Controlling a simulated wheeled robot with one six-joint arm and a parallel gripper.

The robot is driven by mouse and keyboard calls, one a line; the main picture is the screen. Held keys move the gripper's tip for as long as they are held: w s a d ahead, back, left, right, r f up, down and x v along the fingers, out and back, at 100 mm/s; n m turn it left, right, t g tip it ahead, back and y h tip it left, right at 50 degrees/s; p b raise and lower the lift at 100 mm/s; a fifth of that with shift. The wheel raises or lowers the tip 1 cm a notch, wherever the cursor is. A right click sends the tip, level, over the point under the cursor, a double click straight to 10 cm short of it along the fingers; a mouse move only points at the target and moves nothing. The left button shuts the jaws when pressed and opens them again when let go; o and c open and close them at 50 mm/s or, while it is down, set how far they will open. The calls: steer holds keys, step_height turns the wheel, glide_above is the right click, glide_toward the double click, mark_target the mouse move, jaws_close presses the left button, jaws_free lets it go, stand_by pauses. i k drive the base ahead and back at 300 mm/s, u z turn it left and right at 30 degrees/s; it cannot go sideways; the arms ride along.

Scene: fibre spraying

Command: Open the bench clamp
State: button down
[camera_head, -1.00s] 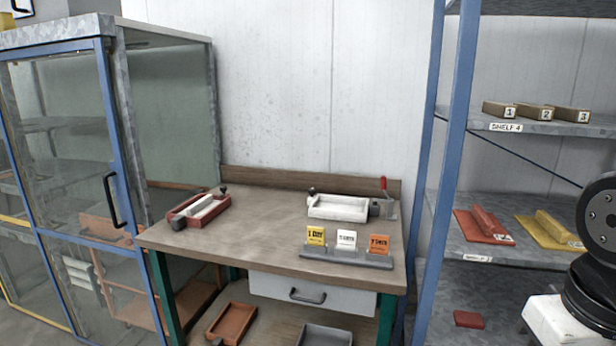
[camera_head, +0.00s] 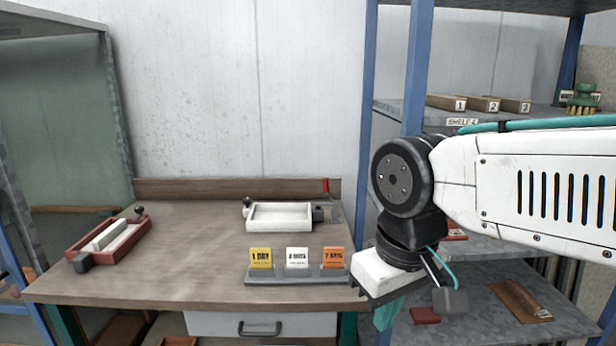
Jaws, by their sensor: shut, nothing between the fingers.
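The bench clamp (camera_head: 333,210) is a small grey fitting at the back right of the workbench (camera_head: 190,230). Its red handle (camera_head: 326,186) stands upright. A white tray (camera_head: 281,216) with dark end blocks lies just left of it. My gripper (camera_head: 386,314) has teal fingers pointing down, partly hidden below the white wrist part. It is shut and empty, in front and to the right of the clamp, apart from it, near the bench's right edge.
A card stand (camera_head: 295,277) with yellow, white and orange cards is at the bench's front right. A red mould (camera_head: 108,240) lies at the left. A blue-framed shelf rack (camera_head: 416,70) stands right of the bench. The bench middle is clear.

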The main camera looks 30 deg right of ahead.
mark_target(325, 180)
steer(key=z, duration=0.35)
steer(key=i, duration=0.95)
steer(key=z, duration=0.15)
